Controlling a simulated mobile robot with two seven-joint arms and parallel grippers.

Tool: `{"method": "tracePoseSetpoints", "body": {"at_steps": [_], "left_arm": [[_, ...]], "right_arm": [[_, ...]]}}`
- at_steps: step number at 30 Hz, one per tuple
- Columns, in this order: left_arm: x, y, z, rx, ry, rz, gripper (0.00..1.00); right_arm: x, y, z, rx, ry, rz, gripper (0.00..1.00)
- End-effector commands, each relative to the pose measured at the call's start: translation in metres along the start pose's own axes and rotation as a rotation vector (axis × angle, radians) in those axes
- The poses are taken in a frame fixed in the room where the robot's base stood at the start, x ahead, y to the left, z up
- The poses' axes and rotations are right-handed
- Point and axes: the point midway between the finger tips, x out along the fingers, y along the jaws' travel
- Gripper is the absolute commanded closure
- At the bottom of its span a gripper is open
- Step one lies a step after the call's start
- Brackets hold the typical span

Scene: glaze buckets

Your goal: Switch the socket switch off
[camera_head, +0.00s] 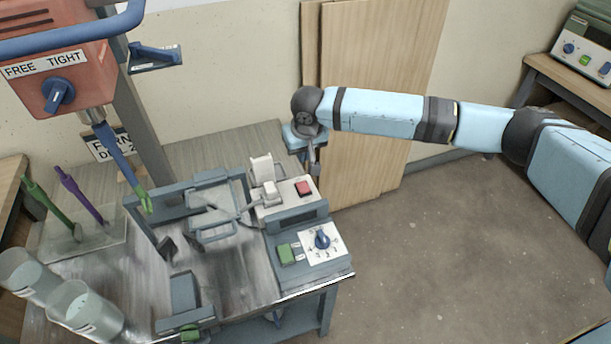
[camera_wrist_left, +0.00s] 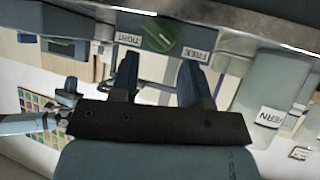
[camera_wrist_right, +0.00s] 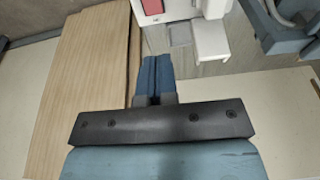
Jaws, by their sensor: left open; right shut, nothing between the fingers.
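The socket (camera_head: 285,200) is a white box at the back right of the grey bench unit, with a red rocker switch (camera_head: 304,188) on its top and a white plug (camera_head: 268,191) at its left. I cannot tell which way the rocker is tipped. My right gripper (camera_head: 312,168) is shut and empty, just behind the switch and apart from it. In the right wrist view its closed fingertips (camera_wrist_right: 157,62) point toward the red switch (camera_wrist_right: 152,6) at the top edge. My left gripper (camera_wrist_left: 160,75) is open and empty in the left wrist view; I cannot make it out in the head view.
A dial (camera_head: 322,239) and a green button (camera_head: 286,255) sit in front of the socket. A red machine head (camera_head: 62,75) with a knob hangs at the left. Clear containers (camera_head: 85,312) stand at front left. Wooden boards (camera_head: 375,60) lean behind. The floor at right is free.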

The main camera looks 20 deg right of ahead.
Motion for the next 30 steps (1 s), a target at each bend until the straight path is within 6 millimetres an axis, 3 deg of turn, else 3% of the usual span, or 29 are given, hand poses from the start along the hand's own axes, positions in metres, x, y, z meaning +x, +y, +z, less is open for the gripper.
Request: {"method": "tracePoseSetpoints", "body": {"at_steps": [12, 17, 30], "left_arm": [[-0.001, -0.002, 0.009, 0.005, -0.015, 0.001, 0.57], [0.000, -0.003, 0.010, 0.009, -0.017, 0.000, 0.57], [0.004, -0.002, 0.011, -0.004, -0.014, 0.000, 0.57]], "right_arm": [[-0.002, 0.005, -0.003, 0.013, -0.004, 0.015, 1.00], [0.007, 0.005, -0.002, 0.012, -0.005, 0.015, 1.00], [0.095, 0.006, -0.002, 0.012, -0.005, 0.016, 1.00]]}}
